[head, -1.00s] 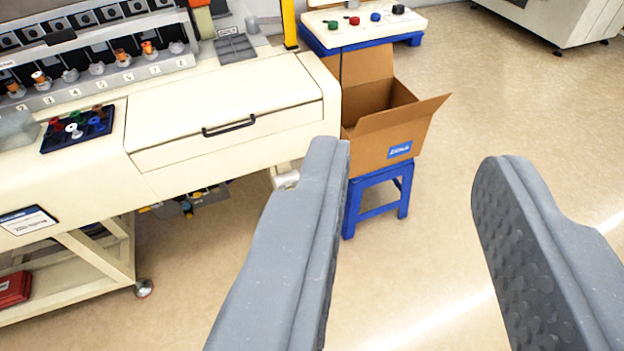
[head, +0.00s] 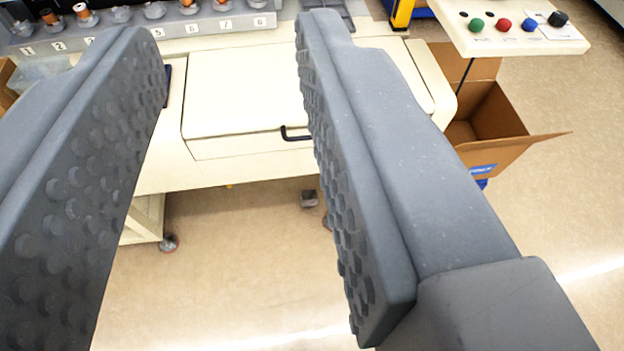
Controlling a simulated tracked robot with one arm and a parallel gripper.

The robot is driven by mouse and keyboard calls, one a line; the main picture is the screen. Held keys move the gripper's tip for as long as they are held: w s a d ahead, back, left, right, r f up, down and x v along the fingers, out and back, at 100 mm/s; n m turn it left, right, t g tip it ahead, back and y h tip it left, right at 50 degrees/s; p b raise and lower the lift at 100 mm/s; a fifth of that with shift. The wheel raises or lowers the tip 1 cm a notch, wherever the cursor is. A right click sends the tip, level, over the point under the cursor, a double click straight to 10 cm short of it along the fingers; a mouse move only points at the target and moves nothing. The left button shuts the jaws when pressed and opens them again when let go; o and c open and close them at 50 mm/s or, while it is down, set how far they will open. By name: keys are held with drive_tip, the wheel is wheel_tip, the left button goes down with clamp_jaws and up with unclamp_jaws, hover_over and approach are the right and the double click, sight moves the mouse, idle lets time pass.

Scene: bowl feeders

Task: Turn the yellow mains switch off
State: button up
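My gripper (head: 231,38) is open and empty, with its two grey ridged fingers in front of the cream machine (head: 245,90). The fingers hide parts of the machine's left side and front. A yellow upright part (head: 402,13) with a black lower end stands at the machine's back right, cut off by the top edge of the view. I cannot tell whether it belongs to the mains switch. No switch knob or its position can be made out. The right finger is left of this yellow part and apart from it in the picture.
A numbered rack (head: 130,38) with bobbins runs along the back left. A black drawer handle (head: 296,134) sits on the machine's front. At right, an open cardboard box (head: 490,150) stands below a white panel (head: 510,42) with coloured knobs. Floor (head: 240,270) is clear in front.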

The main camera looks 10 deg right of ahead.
drive_tip(key=w+d+f+h+b, duration=0.1)
drive_tip(key=w+d+f, duration=0.3)
drive_tip(key=w+f, duration=0.45)
drive_tip(key=w+d+f+h+b, duration=0.2)
drive_tip(key=w+d+f, duration=0.3)
drive_tip(key=w+f, duration=0.35)
drive_tip(key=w+d+f+g+b, duration=0.1)
drive_tip(key=w+d+f, duration=0.35)
drive_tip(key=f, duration=0.55)
drive_tip(key=w+d+f+b, duration=0.1)
drive_tip(key=w+d+f, duration=0.4)
drive_tip(key=f, duration=0.5)
drive_tip(key=w+d+f+g+y+b, duration=0.1)
drive_tip(key=d+f, duration=0.2)
drive_tip(key=f, duration=0.9)
drive_tip(key=w+d+f+b, duration=0.1)
drive_tip(key=d+f, duration=0.1)
drive_tip(key=f, duration=0.9)
drive_tip(key=s+f+y+b, duration=0.1)
drive_tip(key=s+f, duration=0.1)
drive_tip(key=f, duration=0.9)
drive_tip(key=s+f+y+b, duration=0.1)
drive_tip(key=s+f+b, duration=0.15)
drive_tip(key=f, duration=0.95)
drive_tip(key=b+x, duration=0.2)
drive_tip(key=x, duration=1.1)
drive_tip(key=shift+d+b, duration=0.2)
drive_tip(key=shift+b, duration=0.1)
